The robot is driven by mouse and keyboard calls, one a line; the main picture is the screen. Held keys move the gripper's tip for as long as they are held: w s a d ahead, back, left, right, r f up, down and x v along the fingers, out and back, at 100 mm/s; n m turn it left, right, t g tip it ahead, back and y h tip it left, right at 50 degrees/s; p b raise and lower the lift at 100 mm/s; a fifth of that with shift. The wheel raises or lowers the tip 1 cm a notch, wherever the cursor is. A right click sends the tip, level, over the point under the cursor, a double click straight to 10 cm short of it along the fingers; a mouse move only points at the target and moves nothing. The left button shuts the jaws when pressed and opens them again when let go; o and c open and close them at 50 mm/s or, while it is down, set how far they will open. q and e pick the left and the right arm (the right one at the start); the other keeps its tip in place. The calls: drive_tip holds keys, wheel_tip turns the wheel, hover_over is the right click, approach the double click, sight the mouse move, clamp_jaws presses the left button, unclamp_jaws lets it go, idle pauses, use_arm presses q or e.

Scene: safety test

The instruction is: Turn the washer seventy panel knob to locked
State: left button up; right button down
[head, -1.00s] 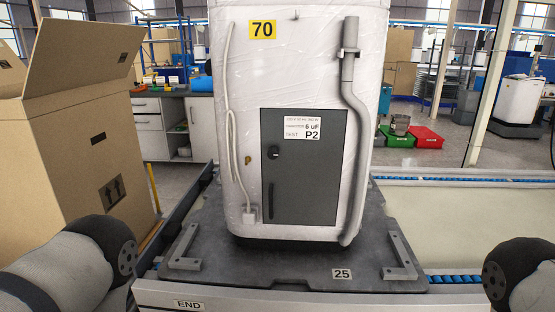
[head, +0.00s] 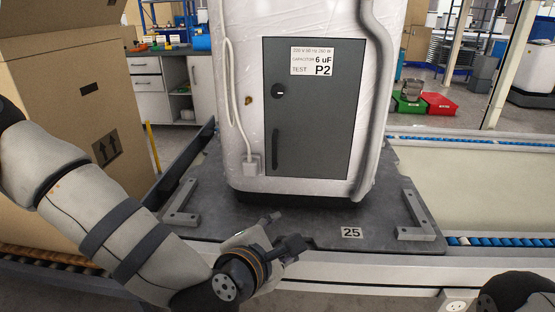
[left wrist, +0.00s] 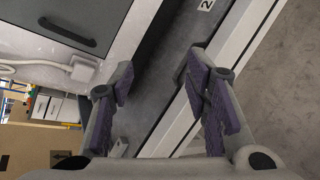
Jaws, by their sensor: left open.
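The white washer (head: 235,100) stands upright on a dark pallet (head: 300,222) marked 25. Its dark grey panel (head: 325,115) has a small round black knob (head: 278,91) near the upper left and a black vertical handle (head: 275,150) below it. The knob's setting is too small to read. My left gripper (head: 280,235) is low in front of the pallet, below the panel and apart from it. In the left wrist view the left gripper (left wrist: 165,95) is open and empty, with the handle (left wrist: 68,31) at the upper left. My right gripper is out of view.
A large cardboard box (head: 90,90) stands at left, close to my left arm. A grey hose (head: 380,100) runs down the washer's right side. A white cable and plug (head: 251,164) hang left of the panel. Metal brackets (head: 181,204) sit on the pallet corners.

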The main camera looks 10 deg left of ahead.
use_arm(q)
drive_tip(key=w+a+r+n+t+y, duration=0.1)
drive_tip(key=w+r+n+t, duration=0.3)
drive_tip(key=r, duration=0.5)
drive_tip(key=n+t+y+b, duration=0.2)
drive_tip(key=n, duration=0.5)
approach(276, 93)
drive_tip(key=w, duration=0.3)
drive_tip(key=w+p, duration=0.1)
drive_tip(key=w, duration=0.3)
drive_tip(key=shift+w+d+r, duration=0.15)
drive_tip(key=shift+r, duration=0.1)
drive_tip(key=shift+w, duration=0.45)
clamp_jaws()
